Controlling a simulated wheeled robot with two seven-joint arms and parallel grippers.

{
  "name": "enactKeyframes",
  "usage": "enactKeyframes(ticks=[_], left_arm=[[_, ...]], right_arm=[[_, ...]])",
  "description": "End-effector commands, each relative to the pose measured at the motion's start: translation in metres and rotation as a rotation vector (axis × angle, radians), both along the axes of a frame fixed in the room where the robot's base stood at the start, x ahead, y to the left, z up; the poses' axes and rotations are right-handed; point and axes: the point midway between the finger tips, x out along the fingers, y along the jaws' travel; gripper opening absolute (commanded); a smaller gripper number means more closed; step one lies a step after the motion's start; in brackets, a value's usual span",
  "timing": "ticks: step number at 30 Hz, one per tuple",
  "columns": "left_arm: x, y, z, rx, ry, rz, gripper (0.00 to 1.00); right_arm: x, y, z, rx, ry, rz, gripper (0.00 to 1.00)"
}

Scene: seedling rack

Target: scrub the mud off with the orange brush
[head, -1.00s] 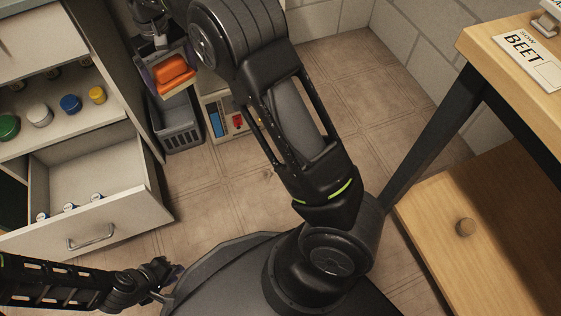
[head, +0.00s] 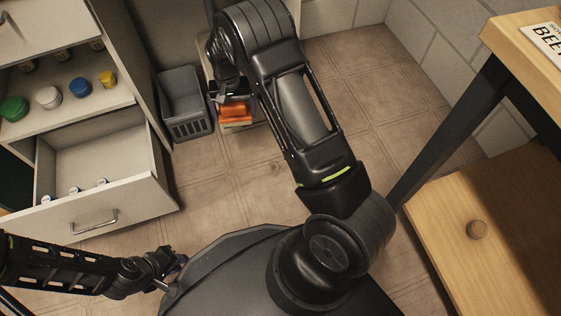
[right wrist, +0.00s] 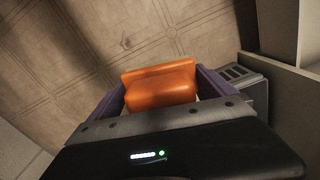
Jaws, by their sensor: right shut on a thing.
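The orange brush (right wrist: 160,85) is between the fingers of my right gripper (right wrist: 163,92) in the right wrist view. The gripper is shut on it. In the head view the brush (head: 236,111) shows below my right gripper (head: 234,97), above the floor near the grey basket, with a pale bristle or box edge under it that I cannot tell apart. My left gripper (head: 172,268) is low at the left, by my base, away from the brush; its fingers are too small to judge. No mud shows clearly in these views.
A grey basket (head: 185,118) stands on the floor beside the cabinet. An open, pale drawer (head: 105,205) holds several small jars. Lids in green, white, blue and yellow sit on the shelf above. A wooden bench (head: 525,60) and wooden drawer (head: 445,222) stand at the right. The middle floor is clear.

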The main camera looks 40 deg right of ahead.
Motion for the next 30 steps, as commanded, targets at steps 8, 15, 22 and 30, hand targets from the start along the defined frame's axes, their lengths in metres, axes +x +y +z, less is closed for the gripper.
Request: enactKeyframes(ticks=[8,15,22,30], left_arm=[[0.002,0.000,-0.015,0.000,-0.005,0.003,0.20],[0.004,0.000,-0.019,0.000,-0.007,0.005,0.20],[0.004,0.000,-0.019,0.000,-0.007,0.005,0.20],[0.004,0.000,-0.021,-0.001,-0.007,0.004,0.20]], right_arm=[[-0.089,-0.052,-0.137,0.000,0.009,-0.388,0.62],[-0.136,-0.068,-0.182,0.000,0.002,-0.560,0.62],[-0.140,-0.069,-0.186,-0.001,-0.003,-0.578,0.62],[-0.140,-0.069,-0.189,0.000,-0.002,-0.576,0.62]])
